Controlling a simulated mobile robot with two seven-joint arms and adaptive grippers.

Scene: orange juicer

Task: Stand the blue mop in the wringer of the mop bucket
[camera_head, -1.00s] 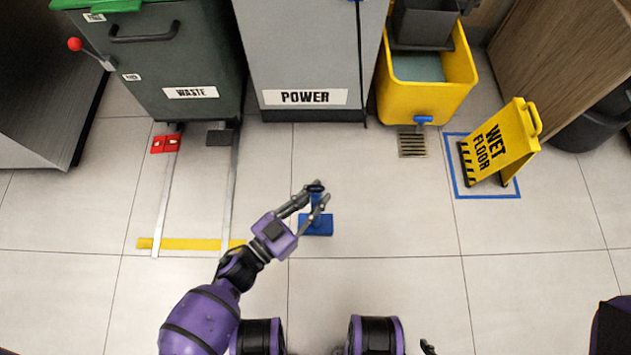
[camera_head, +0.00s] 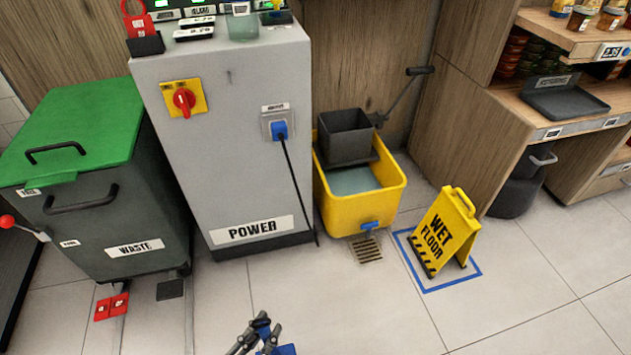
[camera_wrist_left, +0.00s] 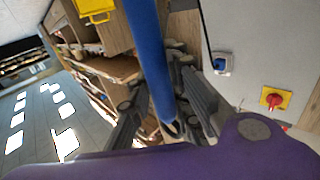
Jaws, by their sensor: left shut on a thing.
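My left gripper (camera_head: 267,328) is shut on the mop handle. The yellow mop bucket (camera_head: 362,210) stands farther back and to the right, apart from the mop. The dark grey wringer (camera_head: 346,146) sits at the bucket's back, open at the top, with a long lever (camera_head: 403,93) rising to the right. My right gripper is out of view.
A grey POWER cabinet (camera_head: 225,140) stands left of the bucket, with a black cable (camera_head: 295,180) down its front. A yellow wet-floor sign (camera_head: 442,233) stands right of the floor drain (camera_head: 367,247). A green-lidded waste bin (camera_head: 75,140) is at left.

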